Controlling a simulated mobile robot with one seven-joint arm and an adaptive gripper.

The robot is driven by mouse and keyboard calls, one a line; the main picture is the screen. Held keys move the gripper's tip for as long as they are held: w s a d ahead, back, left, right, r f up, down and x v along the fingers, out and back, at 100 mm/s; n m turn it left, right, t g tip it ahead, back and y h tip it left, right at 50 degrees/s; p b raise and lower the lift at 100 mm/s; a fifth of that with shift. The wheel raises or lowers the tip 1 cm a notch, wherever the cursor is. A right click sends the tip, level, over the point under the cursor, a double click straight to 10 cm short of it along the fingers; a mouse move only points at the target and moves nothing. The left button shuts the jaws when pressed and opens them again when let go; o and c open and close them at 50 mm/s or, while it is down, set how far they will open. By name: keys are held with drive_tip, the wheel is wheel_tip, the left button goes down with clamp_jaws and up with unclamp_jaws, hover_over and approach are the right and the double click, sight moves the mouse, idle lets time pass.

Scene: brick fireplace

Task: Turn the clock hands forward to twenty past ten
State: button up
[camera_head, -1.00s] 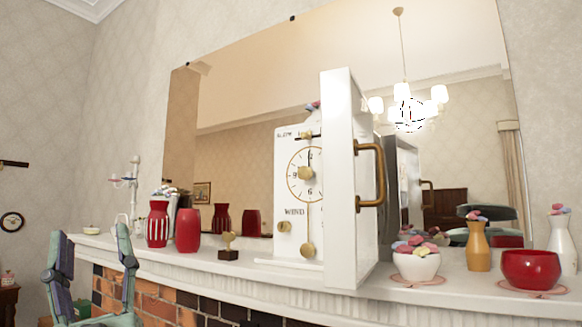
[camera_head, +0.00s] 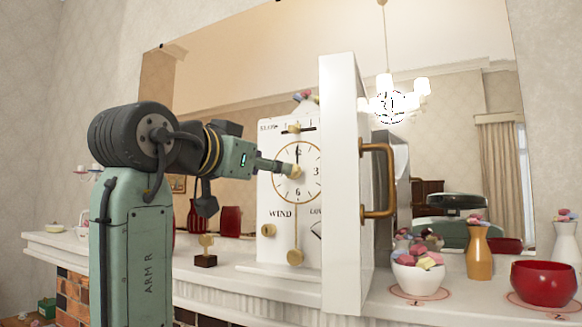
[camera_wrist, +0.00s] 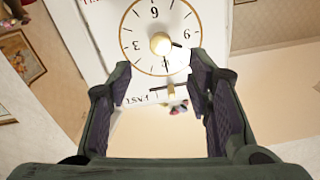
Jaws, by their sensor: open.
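The white clock (camera_head: 275,200) stands on the mantel, with a round dial (camera_head: 283,185), a brass centre knob (camera_head: 295,172) and lettering such as WIND. In the head view one dark hand points up towards 12. The wrist view shows the dial upside down, with the knob (camera_wrist: 160,43), one hand towards 12 and a short one pointing right, around 10. My gripper (camera_head: 275,165) reaches in from the left to the dial, partly hidden by my wrist. In the wrist view my gripper's fingers (camera_wrist: 159,78) are spread and empty, with the knob beyond them.
The open white door (camera_head: 340,180) with a brass handle (camera_head: 388,180) stands just right of the dial. A small trophy (camera_head: 206,252) is at the left. A bowl of sweets (camera_head: 418,274), an orange vase (camera_head: 479,255) and a red bowl (camera_head: 543,284) stand to the right.

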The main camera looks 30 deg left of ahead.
sight(294, 172)
drive_tip(key=w+p, duration=0.1)
drive_tip(key=w, duration=0.2)
drive_tip(key=w+p, duration=0.1)
drive_tip(key=w, duration=0.2)
drive_tip(key=w+p, duration=0.1)
drive_tip(key=w, duration=0.2)
drive_tip(key=shift+w+a, duration=0.3)
clamp_jaws()
